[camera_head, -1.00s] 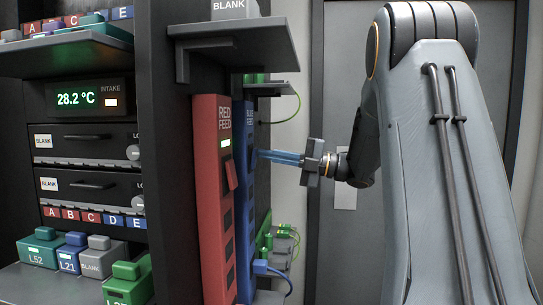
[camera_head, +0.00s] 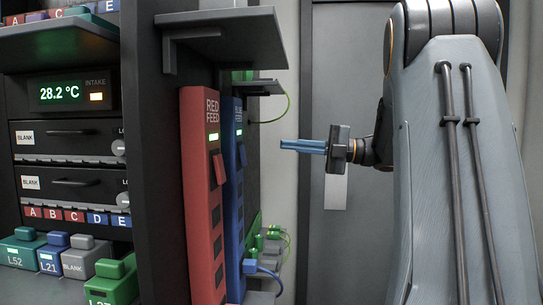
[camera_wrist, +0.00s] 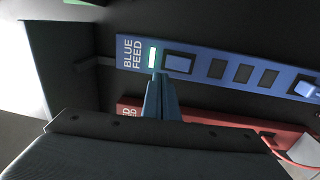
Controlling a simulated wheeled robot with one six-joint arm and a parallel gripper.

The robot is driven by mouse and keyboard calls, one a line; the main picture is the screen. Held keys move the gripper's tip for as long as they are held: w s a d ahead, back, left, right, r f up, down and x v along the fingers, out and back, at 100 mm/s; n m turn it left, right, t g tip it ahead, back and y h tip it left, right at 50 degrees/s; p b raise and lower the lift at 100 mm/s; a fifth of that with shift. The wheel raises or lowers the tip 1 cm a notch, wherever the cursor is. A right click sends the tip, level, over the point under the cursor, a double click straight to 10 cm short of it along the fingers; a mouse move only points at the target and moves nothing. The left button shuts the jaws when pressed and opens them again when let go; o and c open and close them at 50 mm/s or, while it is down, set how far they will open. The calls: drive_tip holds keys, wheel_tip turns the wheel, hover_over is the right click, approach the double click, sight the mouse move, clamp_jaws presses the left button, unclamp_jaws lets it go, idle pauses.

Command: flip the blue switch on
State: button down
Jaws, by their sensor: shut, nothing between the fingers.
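The blue power strip, marked BLUE FEED, stands upright on the side of the dark rack (camera_head: 232,215). It also shows in the wrist view (camera_wrist: 235,72). Its indicator near the top is lit, green in the head view (camera_head: 239,133) and whitish in the wrist view (camera_wrist: 152,58). The blue switch (camera_head: 242,155) sits just below that light, and beside it in the wrist view (camera_wrist: 179,63). My gripper (camera_head: 284,145) is shut and empty. Its blue fingers point left at the strip, with a clear gap between tips and switch in the head view.
A red strip (camera_head: 205,200) with a lit green light stands left of the blue one. A grey shelf (camera_head: 222,25) juts out above both. A small shelf with a green cable (camera_head: 262,87) is behind. Blue and green plugs (camera_head: 262,250) sit lower down.

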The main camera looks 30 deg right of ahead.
drive_tip(key=s+d, duration=0.1)
drive_tip(key=s+d+b, duration=0.1)
drive_tip(key=d, duration=0.1)
drive_tip(key=shift+s+d+r, duration=0.1)
drive_tip(key=shift+r, duration=0.25)
